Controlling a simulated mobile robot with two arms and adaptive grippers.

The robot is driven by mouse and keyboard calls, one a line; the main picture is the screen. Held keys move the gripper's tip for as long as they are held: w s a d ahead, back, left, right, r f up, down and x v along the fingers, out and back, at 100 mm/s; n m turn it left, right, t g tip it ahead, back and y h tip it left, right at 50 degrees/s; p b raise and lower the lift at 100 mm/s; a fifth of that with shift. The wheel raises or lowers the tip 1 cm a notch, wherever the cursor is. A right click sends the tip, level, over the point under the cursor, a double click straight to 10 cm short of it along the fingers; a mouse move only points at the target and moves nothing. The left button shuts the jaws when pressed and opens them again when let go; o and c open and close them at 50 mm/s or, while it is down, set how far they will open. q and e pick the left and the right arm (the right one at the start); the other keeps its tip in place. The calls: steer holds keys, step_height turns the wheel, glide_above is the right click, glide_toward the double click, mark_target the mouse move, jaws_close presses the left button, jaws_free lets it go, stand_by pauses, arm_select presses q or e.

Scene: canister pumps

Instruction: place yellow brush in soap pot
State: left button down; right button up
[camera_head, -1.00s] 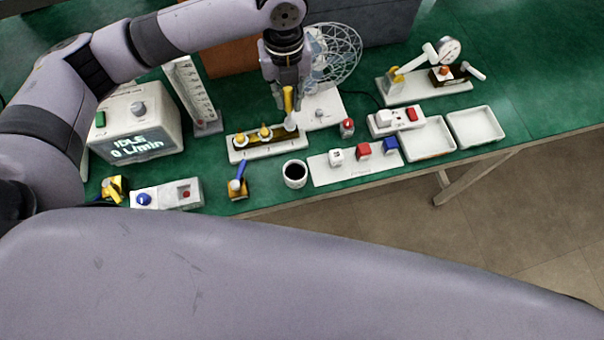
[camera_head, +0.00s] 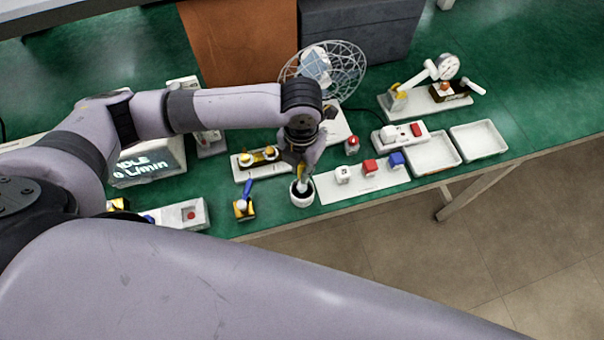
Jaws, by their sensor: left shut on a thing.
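The soap pot (camera_head: 302,200) is a small white cup with dark contents near the table's front edge. My left gripper (camera_head: 300,172) is directly above it, pointing down and shut on the yellow brush (camera_head: 301,171). Only a short yellow part of the brush shows between the fingers. Its lower end overlaps the pot's dark opening in the head view; I cannot tell whether it touches the contents. My right gripper is not in view.
A white holder (camera_head: 240,177) with yellow-topped pieces stands behind left of the pot. A yellow block with a blue lever (camera_head: 244,208) is to its left. A white strip (camera_head: 333,195) with white, red and blue cubes lies close on the right. White trays (camera_head: 480,139) are farther right.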

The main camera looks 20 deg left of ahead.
mark_target(301, 188)
arm_select(q)
steer(key=shift+d+f, duration=0.1)
steer(key=shift+f, duration=0.65)
step_height(301, 188, down, 3)
steer(key=shift+f+p, duration=0.2)
steer(key=shift+p, duration=0.15)
steer(key=shift+f, duration=0.25)
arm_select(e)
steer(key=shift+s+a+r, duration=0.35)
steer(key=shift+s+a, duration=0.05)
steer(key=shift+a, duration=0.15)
arm_select(q)
steer(key=shift+f, duration=0.15)
steer(key=c, duration=1.5)
jaws_free()
steer(key=shift+c, duration=0.2)
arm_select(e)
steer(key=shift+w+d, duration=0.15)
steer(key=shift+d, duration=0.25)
